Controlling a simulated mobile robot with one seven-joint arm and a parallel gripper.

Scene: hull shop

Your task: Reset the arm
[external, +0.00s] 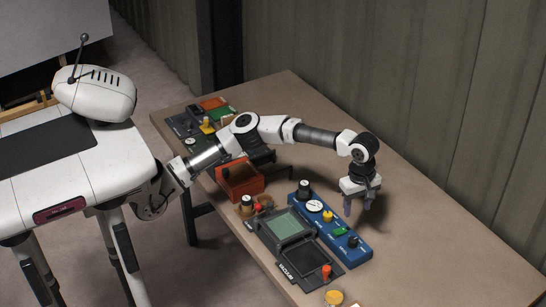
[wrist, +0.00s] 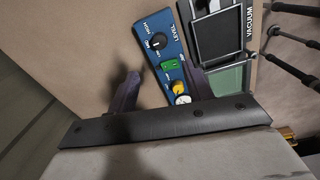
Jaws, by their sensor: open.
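My white and dark arm reaches across the bench from the robot body at the left. My gripper (external: 359,205) is open and empty, pointing down just above the bench beside the blue control panel. In the wrist view my gripper (wrist: 160,90) shows two dark fingers spread apart, with the blue panel (wrist: 165,50) beyond them. That panel (external: 318,222) carries black knobs, a green switch (wrist: 170,66), a yellow knob (wrist: 180,88) and a white dial. I cannot tell the exact gap between the fingers and the panel.
A dark unit marked VACUUM (external: 272,240) with a green screen stands left of the blue panel. An orange-brown open box (external: 240,187) and other small devices stand farther back. The wooden bench (external: 440,255) is bare on the right, near a ribbed wall (external: 430,90).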

